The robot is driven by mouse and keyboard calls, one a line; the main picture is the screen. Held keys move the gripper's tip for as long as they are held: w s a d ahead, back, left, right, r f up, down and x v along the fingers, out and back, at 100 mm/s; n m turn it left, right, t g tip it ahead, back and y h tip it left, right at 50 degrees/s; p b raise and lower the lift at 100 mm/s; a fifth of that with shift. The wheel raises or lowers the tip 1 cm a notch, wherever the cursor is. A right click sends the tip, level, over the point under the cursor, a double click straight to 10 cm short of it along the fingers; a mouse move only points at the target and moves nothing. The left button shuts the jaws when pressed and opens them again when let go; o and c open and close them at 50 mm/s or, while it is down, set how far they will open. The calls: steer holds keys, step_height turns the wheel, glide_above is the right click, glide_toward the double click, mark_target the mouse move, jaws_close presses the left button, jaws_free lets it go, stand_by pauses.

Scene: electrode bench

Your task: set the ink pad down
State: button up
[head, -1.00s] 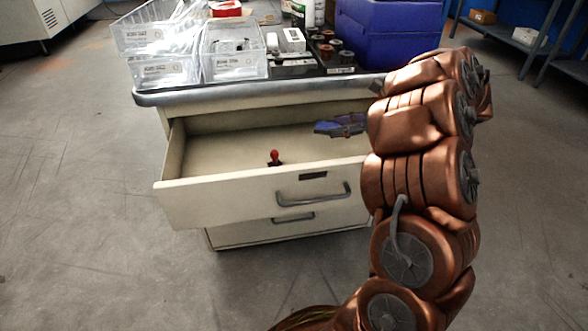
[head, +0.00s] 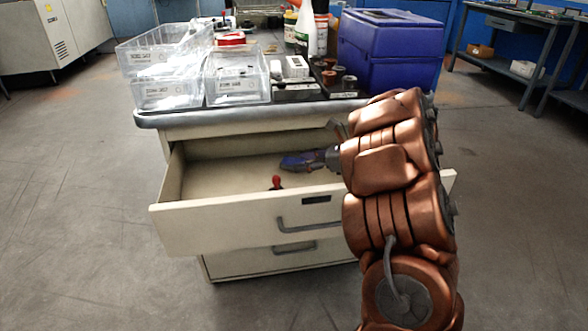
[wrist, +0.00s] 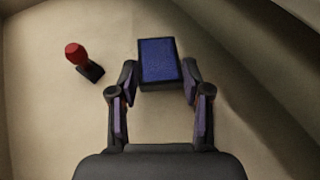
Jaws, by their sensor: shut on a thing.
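The ink pad (wrist: 158,60) is a dark-framed block with a blue top, between my gripper's fingertips in the wrist view. My gripper (wrist: 161,82) is shut on it, a finger on each side. In the head view my gripper (head: 304,160) is inside the open drawer (head: 225,215), low and right of its middle. There the pad cannot be told clearly from the fingers. Whether the pad touches the drawer floor cannot be told. A red-handled stamp (head: 277,182) stands near the drawer's front wall; in the wrist view it (wrist: 80,58) is left of the pad, apart from it.
The drawer floor (head: 215,178) is bare on the left. The bench top (head: 190,118) overhangs the drawer's back, with clear bins (head: 236,88), a small white box (head: 296,67) and a blue case (head: 390,50) on it. A shut drawer (head: 240,262) is below.

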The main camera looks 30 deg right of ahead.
steer(key=shift+w+a+f+b, duration=0.35)
steer(key=shift+w+a+f, duration=0.1)
steer(key=shift+w+f, duration=0.2)
steer(key=shift+w+a+f+b, duration=0.3)
steer(key=shift+w+a+f, duration=0.2)
steer(key=shift+w, duration=0.15)
steer(key=shift+f, duration=0.15)
steer(key=o, duration=1.3)
steer(key=shift+o, duration=0.2)
steer(key=shift+r, duration=0.25)
steer(key=p+v, duration=0.3)
steer(key=v, duration=0.9)
steer(key=shift+f, duration=0.1)
